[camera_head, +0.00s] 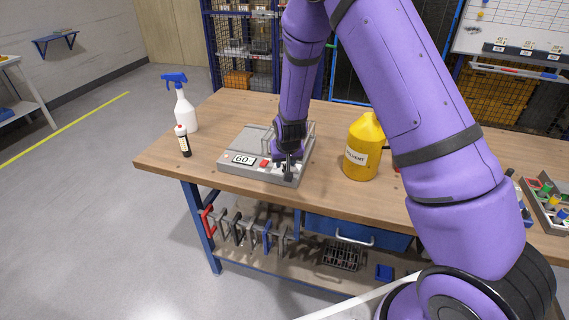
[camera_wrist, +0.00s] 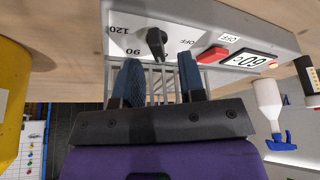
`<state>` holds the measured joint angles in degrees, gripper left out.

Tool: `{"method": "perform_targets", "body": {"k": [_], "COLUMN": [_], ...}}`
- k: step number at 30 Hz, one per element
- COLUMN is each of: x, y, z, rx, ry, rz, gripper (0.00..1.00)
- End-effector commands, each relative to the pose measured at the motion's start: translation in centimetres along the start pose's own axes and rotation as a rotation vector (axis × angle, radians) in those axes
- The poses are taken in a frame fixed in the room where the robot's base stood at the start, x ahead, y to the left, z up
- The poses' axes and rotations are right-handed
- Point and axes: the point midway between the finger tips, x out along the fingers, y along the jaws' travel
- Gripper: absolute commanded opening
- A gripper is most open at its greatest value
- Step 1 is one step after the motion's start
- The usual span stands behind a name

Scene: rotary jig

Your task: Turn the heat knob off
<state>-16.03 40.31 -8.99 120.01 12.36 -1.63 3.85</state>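The grey heating unit (camera_head: 235,170) sits on the wooden workbench, with a display (camera_head: 243,160) reading 60 and a red switch beside it. In the wrist view the black heat knob (camera_wrist: 156,42) is on the unit's panel, among the marks 120, 90 and OFF. Its exact setting is hard to read. My gripper (camera_head: 287,160) is over the unit's right end and largely covers the knob in the head view. In the wrist view my gripper (camera_wrist: 158,72) has its two blue-grey fingers apart, either side of the knob's line and just short of it, with nothing held.
A yellow diluent jug (camera_head: 362,150) stands to the right of the unit. A white spray bottle (camera_head: 184,110) and a small dark bottle (camera_head: 183,142) stand to the left. A wire rack is on the unit behind the gripper. A parts tray (camera_head: 540,205) lies far right.

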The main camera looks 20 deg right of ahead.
Motion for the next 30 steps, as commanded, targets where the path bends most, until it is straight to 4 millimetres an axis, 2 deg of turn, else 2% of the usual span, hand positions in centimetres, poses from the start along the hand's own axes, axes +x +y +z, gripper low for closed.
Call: {"method": "perform_targets", "body": {"k": [6,16,17,21,30], "x": [1.7,1.9,1.9,1.9,1.9], "y": [0.0,0.0,0.0,0.0,0.1], "z": [-0.1,0.0,0.0,0.0,0.0], "rx": [0.0,0.0,0.0,0.0,-0.035], "ry": [0.001,0.001,0.001,0.001,-0.001], "rz": [0.0,0.0,0.0,0.0,-0.015], "gripper": [0.37,0.37,0.33,0.0,0.0]}}
